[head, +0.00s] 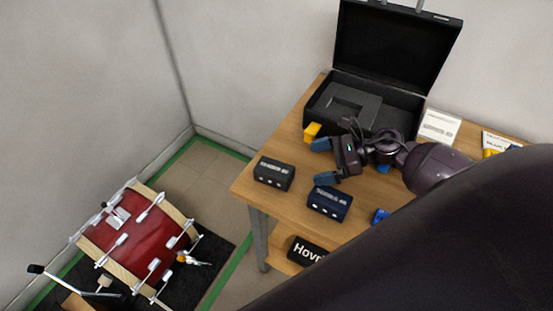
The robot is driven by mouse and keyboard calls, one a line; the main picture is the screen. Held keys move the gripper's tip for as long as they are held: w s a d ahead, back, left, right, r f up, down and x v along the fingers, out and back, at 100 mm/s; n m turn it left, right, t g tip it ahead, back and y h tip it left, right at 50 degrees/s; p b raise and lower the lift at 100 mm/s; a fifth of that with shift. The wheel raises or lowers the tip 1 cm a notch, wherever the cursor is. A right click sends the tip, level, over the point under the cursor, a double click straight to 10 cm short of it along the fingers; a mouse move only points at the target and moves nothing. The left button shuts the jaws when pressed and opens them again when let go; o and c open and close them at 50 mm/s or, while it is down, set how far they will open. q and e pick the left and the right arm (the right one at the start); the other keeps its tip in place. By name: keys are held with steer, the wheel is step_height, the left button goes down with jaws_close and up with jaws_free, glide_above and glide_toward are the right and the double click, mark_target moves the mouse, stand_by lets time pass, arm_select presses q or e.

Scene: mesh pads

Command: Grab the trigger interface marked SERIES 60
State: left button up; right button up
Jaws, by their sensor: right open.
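Two small box-shaped modules lie on the wooden table. The black box (274,173) is near the table's left edge, with pale marking on top and light round spots on its front. The dark blue box (329,203) is to its right and nearer, with similar marking. The lettering is too small to read, so I cannot tell which is SERIES 60. My right gripper (322,161) is open and empty, its blue-grey fingers pointing left. It appears above the table, right of the black box and behind the blue one. My left gripper is not in view.
An open black case (318,118) with grey foam stands at the back. A yellow piece (312,130) is by its front corner. A white card (439,125) stands to the right. A blue item (381,216) is beside my arm. A red drum (140,235) stands left.

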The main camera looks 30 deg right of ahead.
mark_target(277, 170)
steer(key=shift+w+d, duration=0.15)
steer(key=shift+w, duration=0.25)
steer(key=x, duration=0.7)
steer(key=p+x, duration=0.1)
steer(key=x, duration=0.1)
steer(key=shift+s+a+r, duration=0.15)
steer(key=shift+a+r, duration=0.15)
steer(key=shift+a, duration=0.05)
steer(key=shift+w+a+f, duration=0.35)
steer(key=shift+a+f, duration=0.05)
steer(key=shift+a, duration=0.1)
steer(key=c, duration=1.4)
steer(key=shift+r, duration=0.1)
